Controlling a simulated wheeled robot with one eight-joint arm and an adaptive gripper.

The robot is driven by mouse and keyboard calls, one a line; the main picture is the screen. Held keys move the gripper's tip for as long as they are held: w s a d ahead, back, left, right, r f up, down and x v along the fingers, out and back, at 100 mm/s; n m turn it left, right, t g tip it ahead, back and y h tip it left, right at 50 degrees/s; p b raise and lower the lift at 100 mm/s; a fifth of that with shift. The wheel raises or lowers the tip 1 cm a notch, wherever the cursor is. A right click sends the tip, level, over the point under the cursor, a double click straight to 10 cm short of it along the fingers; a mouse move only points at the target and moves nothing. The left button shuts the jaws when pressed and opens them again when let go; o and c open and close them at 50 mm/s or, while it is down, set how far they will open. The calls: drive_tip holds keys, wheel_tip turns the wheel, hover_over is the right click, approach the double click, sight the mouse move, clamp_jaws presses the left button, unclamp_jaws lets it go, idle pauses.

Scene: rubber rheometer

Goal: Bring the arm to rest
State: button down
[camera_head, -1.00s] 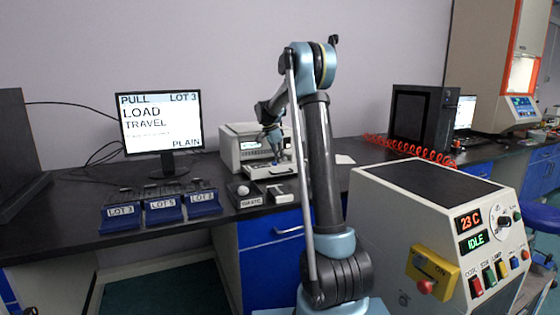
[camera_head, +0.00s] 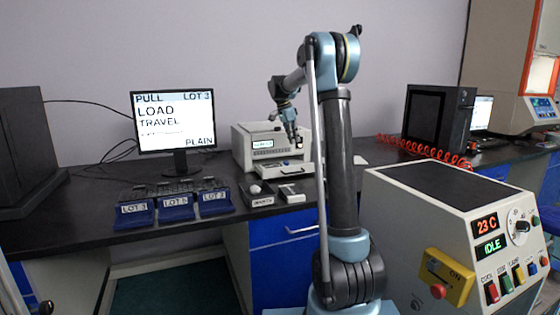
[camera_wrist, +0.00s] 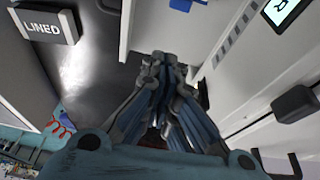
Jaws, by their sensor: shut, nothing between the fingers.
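My arm (camera_head: 340,170) stands in the middle of the head view, upright, with its forearm bent over to the left. My gripper (camera_head: 298,142) hangs at the end of the forearm, in front of the white benchtop instrument (camera_head: 243,152). It is above the instrument's low front part and looks apart from it. In the wrist view, my gripper (camera_wrist: 165,62) has its fingers drawn together at the tips with nothing between them. White instrument surfaces (camera_wrist: 240,85) lie beyond and to the right of the fingers there.
Blue lot racks (camera_head: 176,209), a monitor (camera_head: 174,120) and small boxes (camera_head: 292,193) stand on the dark bench. A control cabinet (camera_head: 400,220) stands close on the right, with a red coiled hose (camera_head: 430,151) behind it. A block marked LINED (camera_wrist: 44,26) shows in the wrist view.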

drive_tip(key=s+d+f+n+y, duration=0.15)
drive_tip(key=s+n, duration=0.25)
drive_tip(key=s, duration=1.1)
drive_tip(key=s+d+f+n, duration=0.1)
drive_tip(key=s+d+n, duration=0.2)
drive_tip(key=s, duration=1.2)
drive_tip(key=s+f+n+y, duration=0.1)
drive_tip(key=s+f+n, duration=0.2)
drive_tip(key=s+f, duration=0.6)
drive_tip(key=s+f+n+t+y, duration=0.1)
drive_tip(key=s+f+n, duration=0.3)
drive_tip(key=s+f, duration=0.5)
drive_tip(key=s, duration=0.5)
drive_tip(key=shift+s+a+f, duration=0.15)
drive_tip(key=shift+s+f, duration=0.15)
drive_tip(key=shift+f, duration=0.05)
drive_tip(key=shift+w+f, duration=0.2)
drive_tip(key=shift+w, duration=0.2)
